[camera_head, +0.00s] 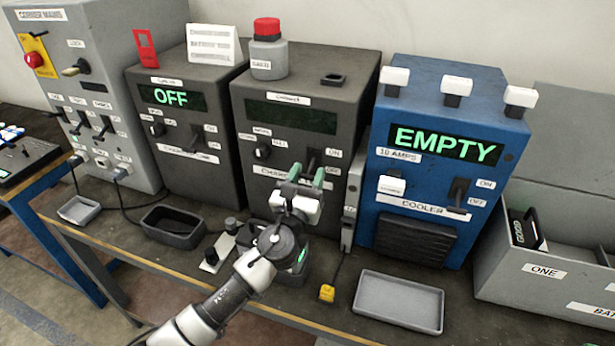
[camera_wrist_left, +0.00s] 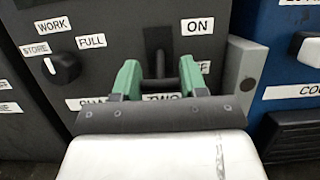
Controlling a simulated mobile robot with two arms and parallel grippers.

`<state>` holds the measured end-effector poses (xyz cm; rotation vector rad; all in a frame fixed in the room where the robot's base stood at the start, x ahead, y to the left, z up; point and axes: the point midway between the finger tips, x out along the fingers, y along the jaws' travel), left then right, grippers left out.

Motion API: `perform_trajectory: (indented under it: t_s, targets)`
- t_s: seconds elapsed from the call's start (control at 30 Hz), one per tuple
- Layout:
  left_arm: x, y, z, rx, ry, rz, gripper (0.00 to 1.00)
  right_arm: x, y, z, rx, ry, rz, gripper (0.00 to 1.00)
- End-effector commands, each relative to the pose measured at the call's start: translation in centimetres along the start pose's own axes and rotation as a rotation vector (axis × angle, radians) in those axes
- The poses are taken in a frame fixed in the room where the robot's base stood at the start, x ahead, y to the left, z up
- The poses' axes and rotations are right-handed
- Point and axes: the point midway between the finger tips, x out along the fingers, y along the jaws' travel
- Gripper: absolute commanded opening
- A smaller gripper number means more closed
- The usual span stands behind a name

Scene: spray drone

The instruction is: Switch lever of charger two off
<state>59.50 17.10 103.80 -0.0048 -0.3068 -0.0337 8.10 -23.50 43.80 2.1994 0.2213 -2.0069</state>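Charger two (camera_head: 240,110) is the dark grey box in the middle; its display (camera_head: 290,117) is dark. Its black lever (camera_wrist_left: 158,45) sits left of the ON label (camera_wrist_left: 197,26), and the OFF label below is partly hidden by a finger. A dark crossbar spans the gap between my fingertips. My left gripper (camera_head: 306,177) is at the lever, its green fingers apart on either side of it, as the left wrist view also shows (camera_wrist_left: 160,82). I cannot tell whether the fingers press on the lever or its exact setting. My right gripper is not in view.
Left stands a charger showing OFF (camera_head: 170,97); right, a blue cooler (camera_head: 440,120) showing EMPTY. A red-capped bottle (camera_head: 268,50) stands on charger two. A grey tray (camera_head: 398,301), dark bin (camera_head: 172,226) and yellow tag (camera_head: 327,293) lie in front. A grey post (camera_wrist_left: 240,75) is close to the right finger.

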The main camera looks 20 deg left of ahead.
Motion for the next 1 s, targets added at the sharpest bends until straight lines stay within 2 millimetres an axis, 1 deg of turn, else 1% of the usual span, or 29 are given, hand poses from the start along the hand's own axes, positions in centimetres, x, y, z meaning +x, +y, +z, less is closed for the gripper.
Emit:
perform_trajectory:
  t_s: [0.03,0.1,0.13,0.37,0.47,0.57,0.8,0.9,1.0]
  targets:
    - [0.0,0.0,-0.1,0.000,0.001,0.000,0.50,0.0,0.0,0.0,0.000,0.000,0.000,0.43]
    - [0.0,0.0,-0.1,0.000,0.001,0.000,0.61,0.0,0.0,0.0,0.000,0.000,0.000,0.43]
    - [0.0,0.0,-0.1,0.000,0.001,0.000,0.64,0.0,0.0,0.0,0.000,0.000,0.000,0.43]
    - [0.0,0.0,-0.1,0.000,0.001,0.000,0.64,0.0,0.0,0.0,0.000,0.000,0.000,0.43]
    - [-0.5,0.0,-0.1,0.000,0.002,0.000,0.64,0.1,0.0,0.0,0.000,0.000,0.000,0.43]
    - [-1.8,0.0,-0.3,0.000,0.003,0.000,0.64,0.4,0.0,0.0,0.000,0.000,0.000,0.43]
    - [-6.7,0.0,-0.4,-0.001,0.004,-0.001,0.64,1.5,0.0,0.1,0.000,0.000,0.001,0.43]
    - [-8.5,0.0,-0.3,0.000,0.004,-0.001,0.64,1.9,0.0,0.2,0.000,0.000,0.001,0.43]
    - [-9.8,0.0,-0.3,0.000,0.003,-0.001,0.64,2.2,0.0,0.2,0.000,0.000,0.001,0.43]
